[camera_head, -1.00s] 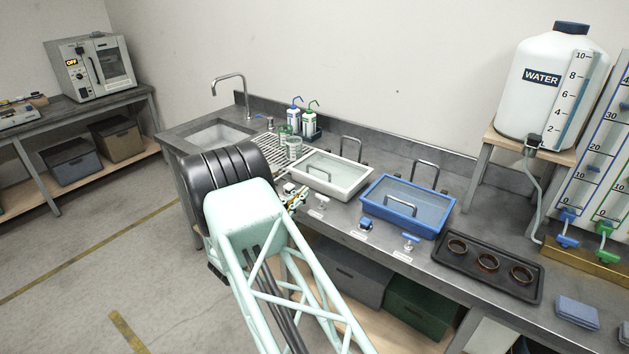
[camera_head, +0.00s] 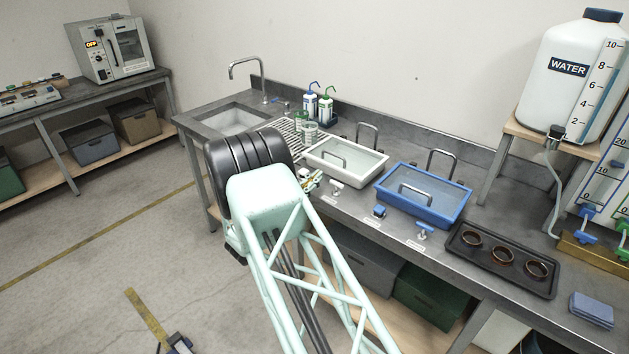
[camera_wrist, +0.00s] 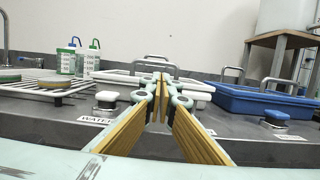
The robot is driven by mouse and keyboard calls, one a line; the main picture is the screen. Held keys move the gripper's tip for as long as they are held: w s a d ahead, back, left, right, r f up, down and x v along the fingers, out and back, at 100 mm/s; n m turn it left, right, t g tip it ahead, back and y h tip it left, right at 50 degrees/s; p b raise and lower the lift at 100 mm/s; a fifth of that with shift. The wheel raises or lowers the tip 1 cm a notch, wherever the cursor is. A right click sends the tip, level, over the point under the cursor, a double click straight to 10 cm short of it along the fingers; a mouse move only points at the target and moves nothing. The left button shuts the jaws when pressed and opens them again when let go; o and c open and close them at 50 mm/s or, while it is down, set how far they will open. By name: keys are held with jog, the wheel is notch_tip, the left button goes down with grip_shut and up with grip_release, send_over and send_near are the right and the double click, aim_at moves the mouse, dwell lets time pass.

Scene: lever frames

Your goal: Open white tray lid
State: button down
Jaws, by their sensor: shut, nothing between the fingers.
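The white tray (camera_head: 372,178) sits on the grey bench, left of the blue tray (camera_head: 425,212). A pale, see-through lid (camera_head: 350,160) with a metal handle (camera_head: 329,157) appears to cover it. In the wrist view the white tray (camera_wrist: 113,77) is beyond my gripper (camera_wrist: 159,82), whose fingers hide its middle. My gripper is shut and empty, pointing toward the tray at the bench's front side. In the head view my gripper (camera_head: 314,181) is partly hidden behind my arm, close to the tray's front left corner. Contact with the tray cannot be seen.
A drying rack (camera_wrist: 45,82) and bottles (camera_wrist: 66,60) stand left of the tray. A tap handle (camera_wrist: 106,100) is on the bench's front edge. A black tray (camera_head: 500,262) with brown rings and a water tank (camera_head: 565,75) are to the right.

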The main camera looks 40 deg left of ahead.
aim_at(330, 165)
jog(key=shift+w+a+r+b, duration=0.15)
jog(key=shift+w+r, duration=0.1)
jog(key=shift+w, duration=1.05)
jog(key=shift+w+d+r+b, duration=0.1)
jog(key=shift+w+r, duration=0.15)
jog(key=shift+w, duration=1)
jog(key=shift+w+a+r+b, duration=0.15)
jog(key=shift+w+r, duration=0.1)
jog(key=shift+w, duration=1.05)
jog(key=shift+r, duration=0.2)
jog(key=shift+r, duration=0.2)
jog(key=shift+d+r+p, duration=0.1)
jog(key=shift+r+p, duration=0.05)
jog(key=shift+p, duration=0.2)
jog(key=shift+g, duration=0.3)
